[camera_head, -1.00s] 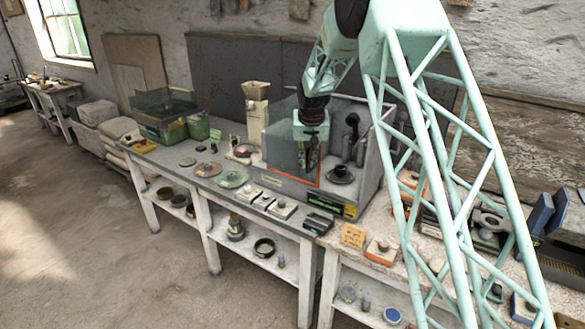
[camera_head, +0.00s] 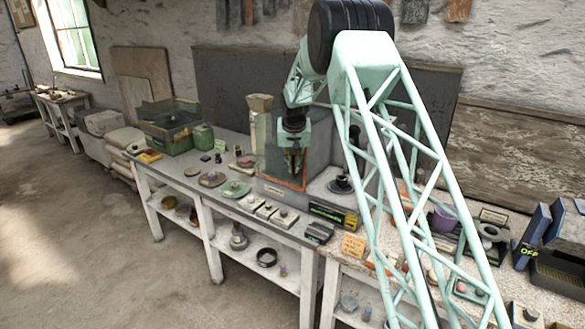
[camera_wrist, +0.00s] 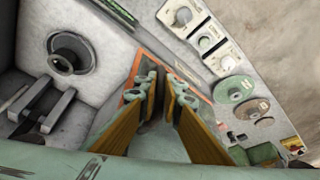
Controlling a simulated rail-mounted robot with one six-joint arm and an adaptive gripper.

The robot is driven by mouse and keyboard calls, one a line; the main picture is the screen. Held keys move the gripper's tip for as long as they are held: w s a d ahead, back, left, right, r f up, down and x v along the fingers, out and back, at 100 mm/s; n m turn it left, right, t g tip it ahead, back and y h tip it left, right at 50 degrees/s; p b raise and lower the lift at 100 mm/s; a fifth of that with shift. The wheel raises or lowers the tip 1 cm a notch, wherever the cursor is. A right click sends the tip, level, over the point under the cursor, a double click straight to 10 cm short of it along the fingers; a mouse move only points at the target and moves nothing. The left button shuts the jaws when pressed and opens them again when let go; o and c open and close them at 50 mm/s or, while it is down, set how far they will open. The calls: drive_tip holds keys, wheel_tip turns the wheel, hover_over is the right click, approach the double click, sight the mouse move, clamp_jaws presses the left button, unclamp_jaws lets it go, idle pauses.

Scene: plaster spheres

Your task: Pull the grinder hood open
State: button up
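The grinder hood (camera_head: 274,165) is a clear pane with an orange edge on the grey grinder housing (camera_head: 320,118). It covers the left part of the opening. The right part is uncovered, with a dark round piece (camera_head: 340,185) in it. My gripper (camera_head: 292,172) points down at the hood. In the wrist view, the two ochre-padded fingers (camera_wrist: 163,95) are a small gap apart over the hood, whose orange edge (camera_wrist: 190,75) passes beside them. Whether they grip a handle or part of the hood is hidden.
Switch blocks (camera_head: 265,210) and flat discs (camera_head: 236,188) lie in front and to the left. A pale tall hopper (camera_head: 260,115) stands left of the housing. A green bin (camera_head: 202,136) is farther left. My arm covers the bench's right part.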

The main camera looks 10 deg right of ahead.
drive_tip(key=shift+o, duration=0.9)
drive_tip(key=shift+r, duration=0.15)
drive_tip(key=v, duration=1.1)
drive_tip(key=shift+s+r, duration=0.2)
drive_tip(key=shift+r, duration=0.1)
drive_tip(key=s+r+b, duration=0.1)
drive_tip(key=s+r, duration=0.5)
drive_tip(key=s, duration=0.6)
drive_tip(key=s+r+n+b, duration=0.1)
drive_tip(key=s+r, duration=0.5)
drive_tip(key=s, duration=0.6)
drive_tip(key=s+r+b, duration=0.1)
drive_tip(key=s+r, duration=0.4)
drive_tip(key=s, duration=0.7)
drive_tip(key=s+f+b, duration=0.1)
drive_tip(key=s+f, duration=0.3)
drive_tip(key=s, duration=1.6)
drive_tip(key=s+f+n+b, duration=0.1)
drive_tip(key=s+f, duration=0.3)
drive_tip(key=s, duration=1.6)
drive_tip(key=shift+s+d+y+b, duration=0.25)
drive_tip(key=shift+y+b, duration=0.15)
drive_tip(key=shift+b, duration=0.25)
